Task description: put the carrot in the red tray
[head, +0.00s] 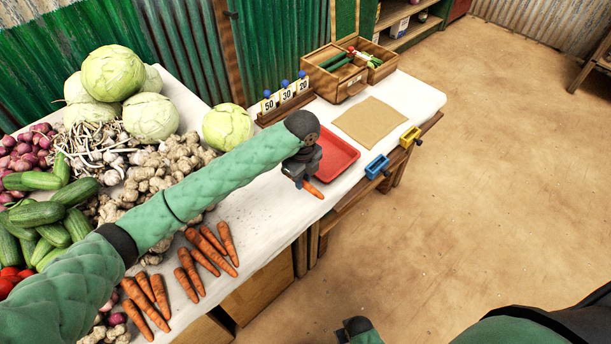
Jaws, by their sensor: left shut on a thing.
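My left gripper (304,177) is shut on an orange carrot (315,190). Only the lower end of the carrot shows, pointing down and right out of the jaws. The red tray (342,158) lies on the white-topped table, partly hidden behind my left arm and gripper. In the picture the carrot is at the tray's near left edge; I cannot tell its height above the table. My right gripper (354,328) shows at the bottom edge, low and away from the table; its jaws are not clear.
More carrots (203,252) lie near the table's front edge, beside ginger, cucumbers and cabbages (113,73). A brown mat (370,122), a wooden box (335,82) and number cards (287,96) stand around the tray. Blue (377,167) and yellow (410,137) clips sit at the front edge.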

